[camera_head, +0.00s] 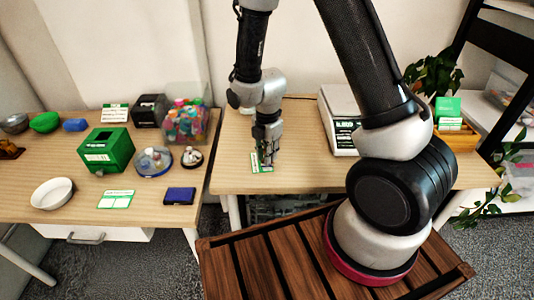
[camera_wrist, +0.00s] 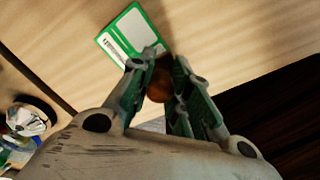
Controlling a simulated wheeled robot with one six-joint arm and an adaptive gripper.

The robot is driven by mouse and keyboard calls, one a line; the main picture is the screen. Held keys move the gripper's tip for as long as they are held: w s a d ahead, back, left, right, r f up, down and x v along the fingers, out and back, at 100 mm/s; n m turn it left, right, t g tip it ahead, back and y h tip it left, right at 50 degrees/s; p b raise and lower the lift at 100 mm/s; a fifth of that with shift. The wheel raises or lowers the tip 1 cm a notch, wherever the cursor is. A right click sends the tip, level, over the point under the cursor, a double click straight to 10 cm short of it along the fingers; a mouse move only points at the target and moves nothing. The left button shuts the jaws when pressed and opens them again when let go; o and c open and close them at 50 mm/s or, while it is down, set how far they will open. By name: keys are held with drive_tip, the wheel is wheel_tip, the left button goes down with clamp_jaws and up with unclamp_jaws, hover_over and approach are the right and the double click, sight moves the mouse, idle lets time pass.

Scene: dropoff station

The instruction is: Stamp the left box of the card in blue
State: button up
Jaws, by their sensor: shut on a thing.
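My gripper (camera_head: 265,150) points down low over the right table. It also shows in the wrist view (camera_wrist: 165,70), with its fingers shut around a brown round knob (camera_wrist: 160,86), which looks like a stamp handle. The knob's lower end is hidden, so I cannot tell whether it touches anything. A green-edged white card (camera_wrist: 130,38) lies beside the fingertips; it also shows in the head view (camera_head: 261,169), partly covered by the gripper. Another green and white card (camera_head: 115,199) lies on the left table, left of a dark blue pad (camera_head: 180,196). Any marks on the cards are too small to tell.
The left table holds a green box (camera_head: 106,150), a white bowl (camera_head: 52,193), a round dish of small things (camera_head: 153,161) and a clear bin (camera_head: 186,118). A white device (camera_head: 340,120) stands right of my gripper. A gap separates the tables.

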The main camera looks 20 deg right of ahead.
drive_tip(key=shift+f, duration=0.45)
idle(0.3)
drive_tip(key=shift+r, duration=0.1)
idle(0.4)
drive_tip(key=shift+r, duration=3.4)
